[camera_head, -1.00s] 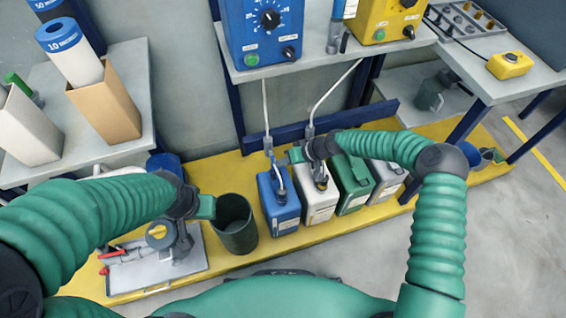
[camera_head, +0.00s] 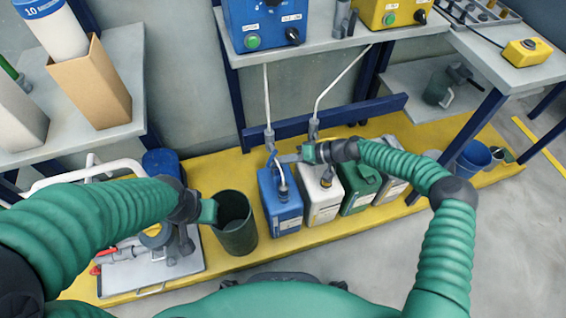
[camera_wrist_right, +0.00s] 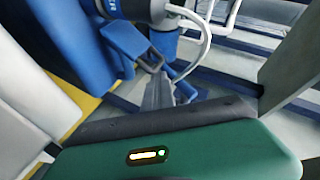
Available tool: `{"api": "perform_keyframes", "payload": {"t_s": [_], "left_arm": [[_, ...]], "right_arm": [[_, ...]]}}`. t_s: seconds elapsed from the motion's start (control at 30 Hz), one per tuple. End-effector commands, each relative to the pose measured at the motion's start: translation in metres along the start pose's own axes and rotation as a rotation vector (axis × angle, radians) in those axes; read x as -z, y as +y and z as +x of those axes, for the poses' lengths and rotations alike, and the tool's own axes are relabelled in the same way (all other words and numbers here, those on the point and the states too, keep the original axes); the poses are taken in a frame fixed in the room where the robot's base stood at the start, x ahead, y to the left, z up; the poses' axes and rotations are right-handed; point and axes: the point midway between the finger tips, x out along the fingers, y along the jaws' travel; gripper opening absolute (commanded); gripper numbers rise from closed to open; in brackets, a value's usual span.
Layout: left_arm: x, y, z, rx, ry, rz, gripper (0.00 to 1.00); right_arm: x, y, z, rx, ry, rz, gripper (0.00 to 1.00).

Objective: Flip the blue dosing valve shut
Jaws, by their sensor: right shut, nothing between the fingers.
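A grey fitting (camera_head: 269,138) sits on the white pipe above the blue canister (camera_head: 283,215); it looks like the blue dosing valve, though its lever position is too small to tell. My right gripper (camera_head: 281,158) comes in from the right, just below the fitting and above the canister's top.
A white canister (camera_head: 318,205) and a green canister (camera_head: 357,187) stand right of the blue one on the yellow platform (camera_head: 265,240). The dark green bin (camera_head: 236,228) stands left. A shelf with a blue control box (camera_head: 262,25) hangs above. Grey floor in front is clear.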

Motion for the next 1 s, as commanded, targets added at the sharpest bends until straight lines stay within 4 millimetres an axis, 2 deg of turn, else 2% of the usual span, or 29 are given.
{"api": "perform_keyframes", "payload": {"t_s": [0.8,0.93,1.0], "left_arm": [[-0.001,0.000,0.003,0.000,0.000,0.000,0.00],[0.000,0.000,-0.001,0.000,0.000,0.000,0.00],[0.001,0.000,-0.006,0.000,0.000,0.000,0.00]], "right_arm": [[-0.002,-0.002,0.004,-0.007,-0.003,-0.003,0.00],[-0.001,-0.003,-0.003,-0.007,-0.002,-0.003,0.00],[0.000,-0.004,-0.013,-0.008,-0.002,-0.002,0.00]]}}
